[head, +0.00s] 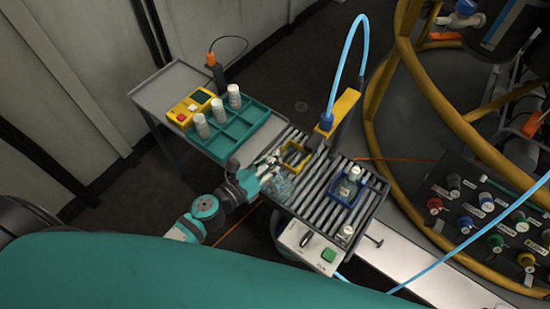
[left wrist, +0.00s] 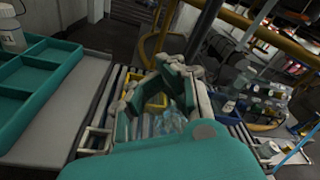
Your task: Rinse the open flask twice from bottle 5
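The flask (head: 347,188), clear with a grey top, stands in a blue square frame (head: 361,200) on the roller table. My left gripper (head: 274,163) is low over the rollers, between the teal tray and the flask, beside a yellow square frame (head: 304,149). In the left wrist view its fingers (left wrist: 163,85) stand apart, with the yellow frame beyond them. Clear bluish material (head: 281,188) shows by the gripper; I cannot tell what it is. My right gripper is out of view.
A yellow post (head: 345,106) with a blue nozzle and hose rises behind the yellow frame. A yellow box with a red button (head: 181,117) sits left of the tray. A white control box (head: 309,244) with a green button is at the front. A yellow pipe frame (head: 440,95) stands right.

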